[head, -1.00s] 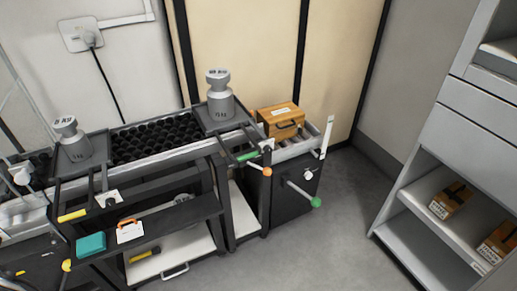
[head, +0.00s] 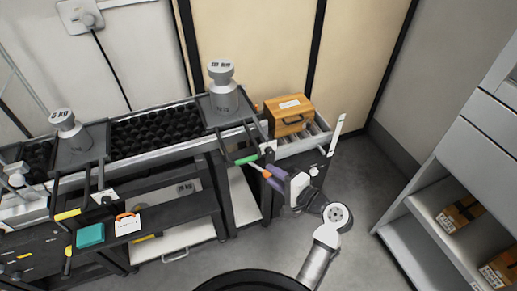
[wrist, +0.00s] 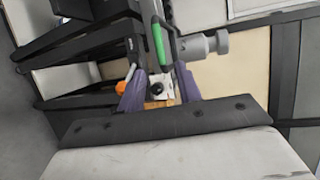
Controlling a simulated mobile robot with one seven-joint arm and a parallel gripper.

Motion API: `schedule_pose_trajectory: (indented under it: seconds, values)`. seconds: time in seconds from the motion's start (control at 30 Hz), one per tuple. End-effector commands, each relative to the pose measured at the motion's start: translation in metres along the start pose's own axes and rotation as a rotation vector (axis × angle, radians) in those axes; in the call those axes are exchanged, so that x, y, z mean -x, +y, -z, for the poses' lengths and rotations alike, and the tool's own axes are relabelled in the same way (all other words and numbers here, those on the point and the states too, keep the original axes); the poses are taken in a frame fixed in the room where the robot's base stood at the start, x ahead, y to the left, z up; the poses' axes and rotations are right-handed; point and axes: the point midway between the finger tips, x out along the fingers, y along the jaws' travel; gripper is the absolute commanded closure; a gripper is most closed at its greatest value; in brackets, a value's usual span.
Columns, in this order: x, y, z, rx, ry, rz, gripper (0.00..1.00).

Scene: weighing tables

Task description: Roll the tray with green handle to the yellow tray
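The tray with the green handle (head: 208,115) sits on the roller conveyor and carries a grey 10 kg weight (head: 222,92). Its green handle (head: 246,159) sticks out at the front; it also shows in the wrist view (wrist: 158,45). The tray with the yellow handle (head: 92,150) is at the left, with a 5 kg weight (head: 70,130) on it and its yellow handle (head: 68,214) in front. My gripper (head: 262,172) is just right of the green handle. In the wrist view its purple fingers (wrist: 159,72) are apart, with the handle ahead of them and nothing held.
Black rollers (head: 155,132) lie between the two trays. A wooden box (head: 289,118) stands on the conveyor's right end. Below are shelves with a teal box (head: 90,236) and a white case (head: 128,224). A shelf with cartons (head: 460,213) is at the right.

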Motion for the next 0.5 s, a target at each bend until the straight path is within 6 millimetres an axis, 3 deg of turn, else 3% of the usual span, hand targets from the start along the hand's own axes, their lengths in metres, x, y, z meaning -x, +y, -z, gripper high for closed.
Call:
schedule_pose_trajectory:
  seconds: [0.17,0.5]
  values:
    - [-0.012,0.001,-0.001,-0.011,-0.007,0.001,0.66]
    - [-0.083,-0.001,-0.002,-0.007,-0.008,-0.001,0.66]
